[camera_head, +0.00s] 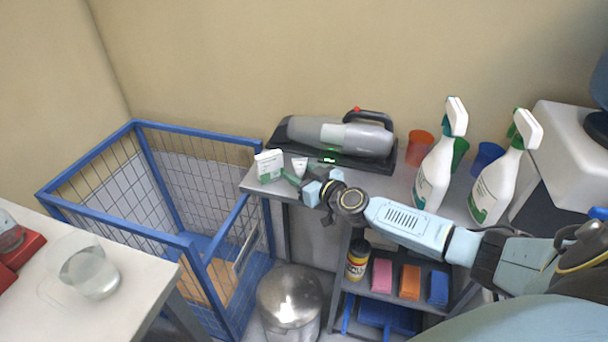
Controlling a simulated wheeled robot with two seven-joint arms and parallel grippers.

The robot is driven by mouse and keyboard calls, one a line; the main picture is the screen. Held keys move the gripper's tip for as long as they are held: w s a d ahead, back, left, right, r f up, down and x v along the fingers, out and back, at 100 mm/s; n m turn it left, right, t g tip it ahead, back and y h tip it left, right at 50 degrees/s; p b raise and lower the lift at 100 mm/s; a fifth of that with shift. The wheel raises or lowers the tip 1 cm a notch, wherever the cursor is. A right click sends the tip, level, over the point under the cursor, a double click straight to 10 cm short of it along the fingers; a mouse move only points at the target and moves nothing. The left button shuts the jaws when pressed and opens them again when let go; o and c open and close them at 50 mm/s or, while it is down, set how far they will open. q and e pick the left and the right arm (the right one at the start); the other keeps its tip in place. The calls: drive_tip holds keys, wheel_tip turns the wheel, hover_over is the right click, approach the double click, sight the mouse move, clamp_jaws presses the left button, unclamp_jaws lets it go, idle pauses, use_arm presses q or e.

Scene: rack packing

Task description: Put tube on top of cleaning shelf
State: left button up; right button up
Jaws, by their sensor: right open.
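A small white tube (300,166) is on the left end of the grey top of the cleaning shelf (398,182), beside a white and green box (269,165). My right arm reaches in from the right over the shelf. My right gripper (301,180) is open at the near side of the tube, with its fingers close to it. I cannot tell whether they touch the tube. The tube's lower end is partly hidden by the gripper. My left gripper is out of view.
A handheld vacuum (340,136) lies on its dark base behind the gripper. Two spray bottles (436,170) and several coloured cups stand to the right. The lower shelf holds a yellow bottle (357,262) and sponges. A metal bin (290,297) and blue wire cage (190,240) stand left.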

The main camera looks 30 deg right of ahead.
drive_tip(key=shift+r, duration=0.25)
drive_tip(key=p+v, duration=0.2)
drive_tip(key=v, duration=1)
drive_tip(key=shift+f+p, duration=0.15)
drive_tip(key=shift+p, duration=0.15)
